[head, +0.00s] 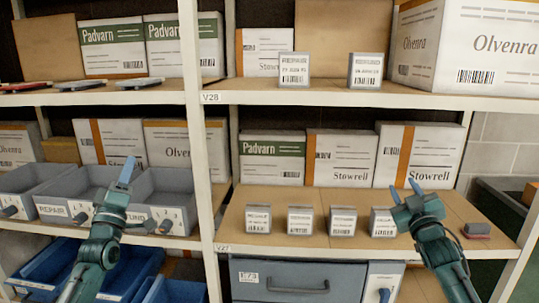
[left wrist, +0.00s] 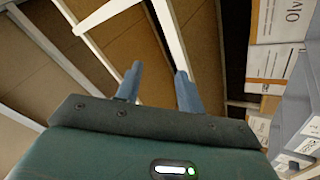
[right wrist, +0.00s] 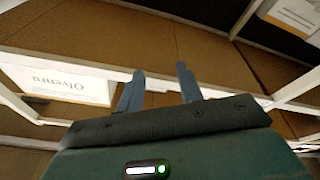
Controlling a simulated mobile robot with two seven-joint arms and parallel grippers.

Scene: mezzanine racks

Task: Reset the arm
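My left gripper (head: 125,172) is raised in front of the grey bins on the left rack, fingers pointing up. In the left wrist view its two blue fingers (left wrist: 158,88) stand apart with nothing between them. My right gripper (head: 404,190) is in front of the right end of the middle shelf, overlapping a small grey labelled box (head: 382,222). In the right wrist view its fingers (right wrist: 160,88) are apart and empty. Whether the right gripper touches that box cannot be told.
Small grey boxes (head: 300,220) stand in a row on the right rack's middle shelf (head: 340,242). A white upright (head: 200,150) divides the racks. Grey bins (head: 75,195) fill the left shelf, with blue bins (head: 60,265) below. A dark red-edged item (head: 477,230) lies at the shelf's right end.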

